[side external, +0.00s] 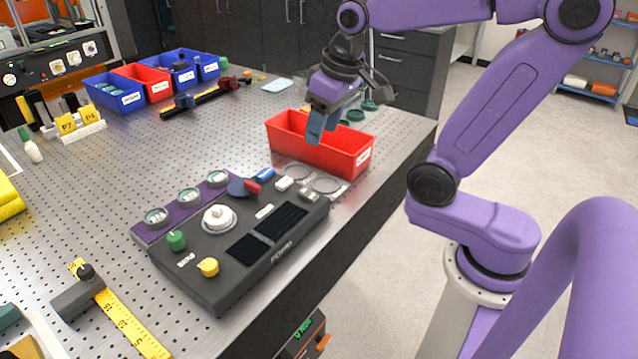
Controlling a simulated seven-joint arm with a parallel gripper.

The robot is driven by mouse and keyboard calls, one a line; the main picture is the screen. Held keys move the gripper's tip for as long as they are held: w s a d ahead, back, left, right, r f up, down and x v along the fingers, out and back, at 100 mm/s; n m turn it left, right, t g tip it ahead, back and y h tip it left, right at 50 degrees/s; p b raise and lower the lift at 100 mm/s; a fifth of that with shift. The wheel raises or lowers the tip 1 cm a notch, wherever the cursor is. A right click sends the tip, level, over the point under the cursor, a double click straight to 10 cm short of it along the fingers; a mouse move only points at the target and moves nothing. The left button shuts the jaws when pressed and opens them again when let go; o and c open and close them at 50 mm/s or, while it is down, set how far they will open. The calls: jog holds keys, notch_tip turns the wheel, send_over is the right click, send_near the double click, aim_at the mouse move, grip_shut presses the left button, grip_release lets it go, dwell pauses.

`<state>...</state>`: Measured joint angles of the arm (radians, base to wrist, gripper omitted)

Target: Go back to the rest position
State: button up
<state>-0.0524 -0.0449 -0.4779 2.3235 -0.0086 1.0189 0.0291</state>
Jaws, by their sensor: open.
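My gripper (318,127) hangs at the upper middle of the side external view, above the red bin (318,152) near the right edge of the perforated table (300,268). Its blue-grey fingers point down in front of the bin's opening. It is open, and I see nothing held between the fingers. The dark interferometer console (225,278) lies in front of the bin, with a green knob, a yellow knob and a white round part on top. A purple strip with several round glass pieces (190,195) lies along its back edge.
Blue and red bins (130,100) stand at the back left. A yellow ruler (130,325) lies at the front left with a dark block beside it. Bare table lies between the console and the back bins.

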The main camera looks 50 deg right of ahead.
jog(key=s+a+f+n+g, duration=0.1)
jog(key=s+f+n, duration=0.3)
jog(key=s, duration=0.5)
jog(key=s+a+f+n+g, duration=0.1)
jog(key=s+f+n+g, duration=0.1)
jog(key=s+f+n, duration=0.2)
jog(key=s+n, duration=0.3)
jog(key=s, duration=0.2)
jog(key=shift+a+n, duration=0.35)
jog(key=shift+n, duration=0.05)
jog(key=shift+f, duration=0.1)
